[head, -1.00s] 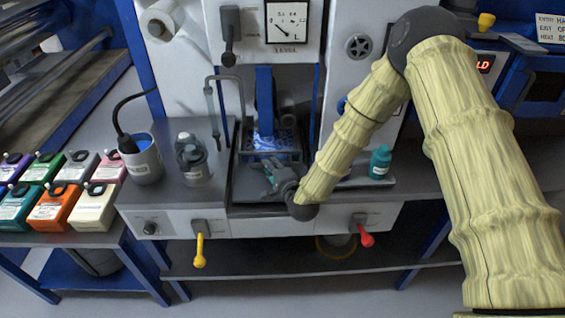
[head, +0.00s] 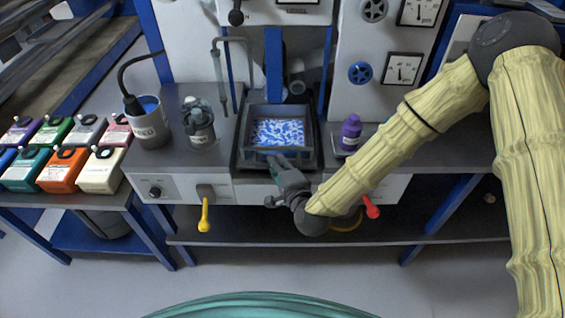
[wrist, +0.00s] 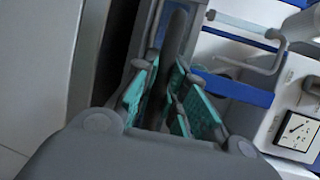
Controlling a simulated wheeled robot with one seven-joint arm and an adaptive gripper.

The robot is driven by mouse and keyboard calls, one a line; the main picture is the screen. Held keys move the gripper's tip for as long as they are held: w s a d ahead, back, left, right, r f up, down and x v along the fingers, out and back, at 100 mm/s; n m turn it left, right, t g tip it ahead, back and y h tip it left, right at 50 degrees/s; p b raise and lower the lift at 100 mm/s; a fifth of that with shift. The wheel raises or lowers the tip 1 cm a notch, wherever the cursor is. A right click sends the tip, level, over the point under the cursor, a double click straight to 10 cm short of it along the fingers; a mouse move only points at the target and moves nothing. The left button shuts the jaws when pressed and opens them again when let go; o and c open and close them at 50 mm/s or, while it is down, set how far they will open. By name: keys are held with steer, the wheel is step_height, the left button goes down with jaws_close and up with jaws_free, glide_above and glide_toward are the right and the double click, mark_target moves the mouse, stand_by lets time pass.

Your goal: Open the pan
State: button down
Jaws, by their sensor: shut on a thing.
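The pan (head: 243,138) is a dark square tray with blue-and-white patterned contents, in the middle of the machine's counter in the head view. It stands out in front of the upright blue post, its inside open to view from above. My gripper (head: 276,166) is at the pan's front edge. In the wrist view, the teal fingers of my gripper (wrist: 170,108) are shut on a grey bar-like part (wrist: 174,45). This looks like the pan's front edge or handle, but the exact contact is hidden by the fingers.
A purple bottle (head: 350,134) stands right of the pan. A grey cup (head: 149,122) with a cable and a grey canister (head: 199,125) stand to its left. A yellow lever (head: 205,214) and a red lever (head: 371,207) hang below. The floor in front is clear.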

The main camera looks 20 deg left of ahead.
steer(key=c, duration=1.7)
jaws_free()
steer(key=shift+d, duration=0.1)
steer(key=v, duration=1.2)
